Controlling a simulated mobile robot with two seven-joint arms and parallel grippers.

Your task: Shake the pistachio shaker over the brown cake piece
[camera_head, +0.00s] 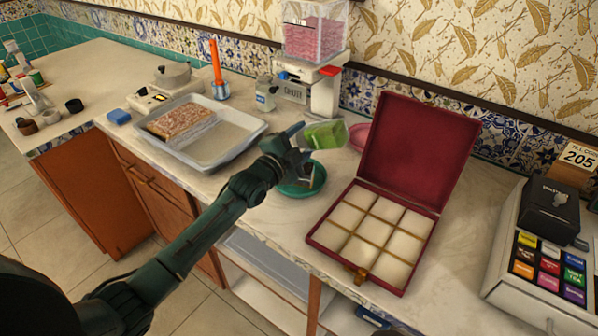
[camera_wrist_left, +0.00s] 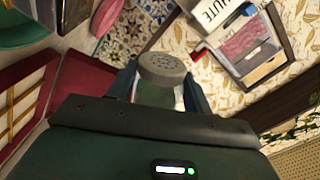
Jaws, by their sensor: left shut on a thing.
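My left gripper (camera_head: 305,143) is shut on the pistachio shaker (camera_head: 326,134), which has a clear body with green contents and lies tilted nearly on its side in the air. In the left wrist view its grey perforated cap (camera_wrist_left: 162,70) sticks out between the fingers. The shaker is above and slightly right of a green dish (camera_head: 302,191) on the counter. The gripper hides part of the dish, and I cannot make out a separate brown cake piece there. A brown slab (camera_head: 181,121) lies in the left part of a grey tray (camera_head: 226,152). My right gripper is not in view.
An open red box (camera_head: 418,150) with several pale compartments stands to the right. A pink dish (camera_head: 358,138) is behind the shaker. A dispenser with pink contents (camera_head: 316,35) and a small labelled bottle (camera_head: 266,93) stand at the back.

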